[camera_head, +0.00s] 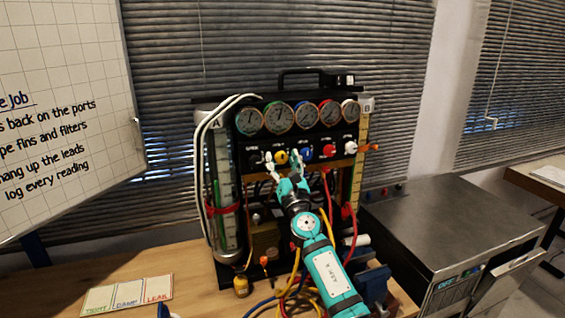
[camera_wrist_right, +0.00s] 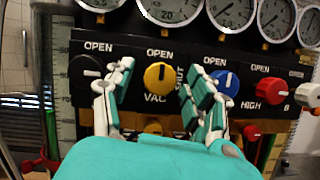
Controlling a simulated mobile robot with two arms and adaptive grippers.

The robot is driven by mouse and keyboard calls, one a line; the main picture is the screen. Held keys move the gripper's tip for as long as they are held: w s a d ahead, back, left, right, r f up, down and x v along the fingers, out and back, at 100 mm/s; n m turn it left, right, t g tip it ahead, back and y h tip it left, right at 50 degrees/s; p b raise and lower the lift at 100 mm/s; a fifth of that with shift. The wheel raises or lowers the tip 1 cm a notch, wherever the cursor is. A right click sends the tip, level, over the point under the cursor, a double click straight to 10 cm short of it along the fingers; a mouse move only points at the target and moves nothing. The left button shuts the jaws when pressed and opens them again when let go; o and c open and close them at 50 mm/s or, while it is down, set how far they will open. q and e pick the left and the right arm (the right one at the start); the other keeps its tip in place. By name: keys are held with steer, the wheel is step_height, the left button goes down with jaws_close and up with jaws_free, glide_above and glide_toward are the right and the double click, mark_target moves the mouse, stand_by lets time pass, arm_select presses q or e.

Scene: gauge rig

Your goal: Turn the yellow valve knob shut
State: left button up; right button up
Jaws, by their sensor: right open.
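The yellow valve knob (camera_head: 281,157) is on the black panel of the gauge rig, below the row of gauges. In the right wrist view the yellow knob (camera_wrist_right: 159,77) is labelled VAC, with OPEN above and SHUT at its right. Its pointer mark stands about upright, toward OPEN. My right gripper (camera_head: 285,162) is open in front of the panel. In the wrist view its fingers (camera_wrist_right: 155,84) stand on either side of the knob, with gaps showing, apparently not touching it. My left gripper is not in view.
A black knob (camera_wrist_right: 89,73) is left of the yellow one; a blue knob (camera_wrist_right: 226,83) and red knob (camera_wrist_right: 270,91) are to its right, the blue one close to my right finger. Hoses (camera_head: 296,272) hang below. A grey metal cabinet (camera_head: 450,225) stands at right.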

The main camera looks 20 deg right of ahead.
jaws_close()
steer(key=shift+m, duration=0.7)
steer(key=m+h, duration=0.1)
steer(key=m, duration=0.1)
steer(key=m+g+h+p, duration=0.1)
steer(key=m+h, duration=0.1)
steer(key=m, duration=0.1)
steer(key=shift+a+m, duration=0.15)
steer(key=shift+m, duration=0.15)
steer(key=m+g+h, duration=0.1)
steer(key=m, duration=0.2)
steer(key=m+g+h+p, duration=0.1)
steer(key=m, duration=0.2)
steer(key=shift+r+m, duration=0.15)
steer(key=shift+m, duration=0.25)
steer(key=m+g+p, duration=0.1)
steer(key=m, duration=0.2)
steer(key=shift+m+g+h, duration=0.3)
steer(key=shift+m+g, duration=0.1)
steer(key=shift+m+g+p, duration=0.6)
steer(key=shift+m+p, duration=0.55)
steer(key=shift+m, duration=0.65)
